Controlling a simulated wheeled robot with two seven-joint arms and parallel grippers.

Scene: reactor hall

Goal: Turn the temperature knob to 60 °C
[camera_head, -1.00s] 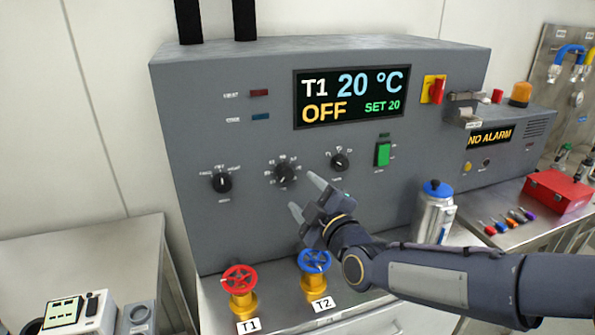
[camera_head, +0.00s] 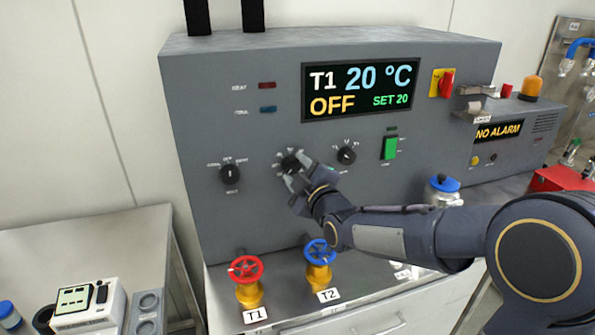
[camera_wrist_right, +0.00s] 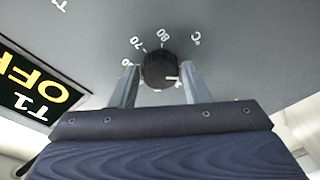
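The temperature knob (camera_head: 289,162) is a black round dial on the grey panel, the middle one of three, below and left of the display. In the right wrist view the knob (camera_wrist_right: 158,69) shows a ring of numbers, among them 70 and 80, and a "°C" mark. My right gripper (camera_head: 297,171) is at the knob, with one finger on each side of it. In the wrist view the right gripper (camera_wrist_right: 159,72) is open, with narrow gaps seeming to remain beside the knob. The display (camera_head: 360,90) reads T1 20 °C, OFF, SET 20. My left gripper is out of view.
Another knob (camera_head: 230,174) is to the left and a smaller one (camera_head: 346,155) to the right, near a green switch (camera_head: 389,148). A red valve (camera_head: 246,270) and a blue valve (camera_head: 319,252) stand below. A blue-lidded vessel (camera_head: 443,184) is behind my right arm.

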